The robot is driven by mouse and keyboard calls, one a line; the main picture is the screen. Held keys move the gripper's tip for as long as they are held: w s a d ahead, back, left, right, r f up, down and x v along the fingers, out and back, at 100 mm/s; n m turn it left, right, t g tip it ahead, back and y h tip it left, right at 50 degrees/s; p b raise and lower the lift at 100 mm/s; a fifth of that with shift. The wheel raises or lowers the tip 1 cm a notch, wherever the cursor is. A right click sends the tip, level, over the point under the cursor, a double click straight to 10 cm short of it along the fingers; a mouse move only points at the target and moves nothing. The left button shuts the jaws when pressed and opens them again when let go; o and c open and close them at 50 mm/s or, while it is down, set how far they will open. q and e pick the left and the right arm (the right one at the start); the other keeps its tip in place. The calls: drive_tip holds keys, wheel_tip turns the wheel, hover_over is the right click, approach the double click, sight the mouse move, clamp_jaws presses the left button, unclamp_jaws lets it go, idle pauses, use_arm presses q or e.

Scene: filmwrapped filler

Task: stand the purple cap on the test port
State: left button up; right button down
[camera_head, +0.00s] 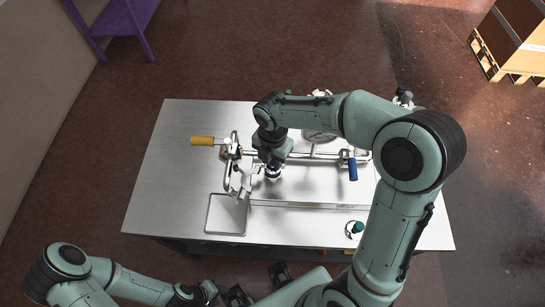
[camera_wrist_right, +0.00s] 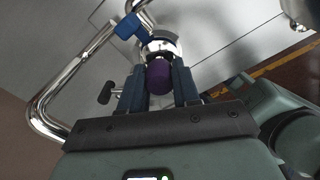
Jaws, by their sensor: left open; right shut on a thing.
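The purple cap (camera_wrist_right: 158,77) sits between the two fingers of my right gripper (camera_wrist_right: 159,88) in the right wrist view, and the gripper is shut on it. A shiny round metal fitting (camera_wrist_right: 161,47), perhaps the test port, shows just beyond the cap. I cannot tell whether the cap touches it. In the head view my right gripper (camera_head: 273,170) is over the pipework near the middle of the table, and its arm hides part of the piping. My left gripper (camera_head: 226,293) is open and empty, low in front of the table's near edge.
A shallow tray (camera_head: 207,216) lies at the front. A small dark green-and-black item (camera_head: 355,228) lies front right.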

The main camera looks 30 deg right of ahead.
use_arm(q)
drive_tip(key=shift+s+f, duration=0.1)
drive_tip(key=shift+f, duration=0.1)
use_arm(e)
drive_tip(key=shift+f, duration=0.4)
use_arm(q)
drive_tip(key=shift+f, duration=0.1)
use_arm(e)
drive_tip(key=shift+f, duration=0.2)
drive_tip(key=c, duration=0.7)
unclamp_jaws()
drive_tip(key=shift+c, duration=0.2)
use_arm(q)
drive_tip(key=shift+w+r+p, duration=0.25)
drive_tip(key=shift+r+p, duration=0.1)
drive_tip(key=shift+r, duration=0.2)
drive_tip(key=shift+w+r+p, duration=0.25)
drive_tip(key=shift+r+p, duration=0.1)
drive_tip(key=shift+r, duration=0.2)
use_arm(e)
wheel_tip(320, 180, up, 13)
drive_tip(key=shift+r, duration=0.2)
use_arm(q)
drive_tip(key=shift+s, duration=0.1)
